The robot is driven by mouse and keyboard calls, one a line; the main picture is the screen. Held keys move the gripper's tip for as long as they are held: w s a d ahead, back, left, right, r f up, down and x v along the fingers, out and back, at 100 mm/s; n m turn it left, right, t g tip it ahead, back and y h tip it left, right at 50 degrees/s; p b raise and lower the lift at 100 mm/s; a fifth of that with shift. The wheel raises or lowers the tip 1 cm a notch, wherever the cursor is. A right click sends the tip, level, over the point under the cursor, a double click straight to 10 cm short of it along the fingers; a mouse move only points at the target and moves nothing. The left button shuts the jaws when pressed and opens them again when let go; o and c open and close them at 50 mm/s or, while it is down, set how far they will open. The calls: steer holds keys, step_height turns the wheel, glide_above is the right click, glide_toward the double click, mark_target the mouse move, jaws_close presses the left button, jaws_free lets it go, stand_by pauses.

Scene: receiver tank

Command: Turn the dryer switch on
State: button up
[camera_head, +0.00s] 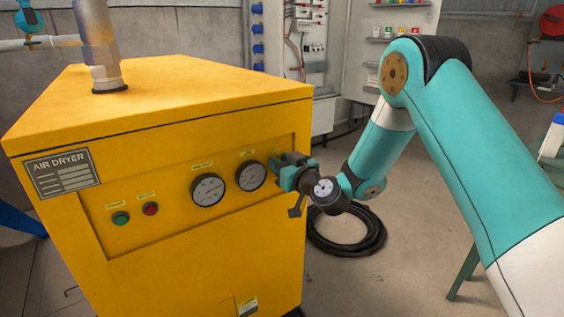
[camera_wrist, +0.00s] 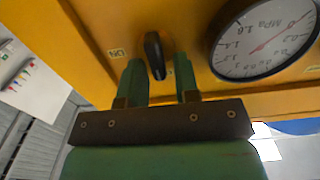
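The yellow air dryer (camera_head: 200,255) stands at the left in the head view, with a control panel on its front. A black elongated switch knob (camera_wrist: 154,50) sits on the yellow panel in the wrist view, slightly tilted. My gripper (camera_wrist: 160,66) has its two green fingers apart, one on each side of the knob's near end. The left finger looks closer to the knob; I cannot tell if it touches. In the head view my gripper (camera_head: 285,165) is at the panel's right end and hides the switch. A small label (camera_wrist: 117,53) is left of the knob.
Two pressure gauges (camera_head: 208,189) (camera_head: 251,175) are left of my gripper; one gauge (camera_wrist: 264,40) is close by in the wrist view. A green button (camera_head: 120,218) and a red button (camera_head: 151,209) are farther left. A coiled black hose (camera_head: 345,245) lies on the floor.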

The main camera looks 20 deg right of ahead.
jaws_close()
steer(key=shift+d+m, duration=0.1)
steer(key=shift+m, duration=0.3)
steer(key=m, duration=0.5)
steer(key=d+f+m, duration=0.1)
steer(key=m, duration=1.1)
steer(key=shift+w+d+f, duration=0.3)
steer(key=shift+d+f, duration=0.05)
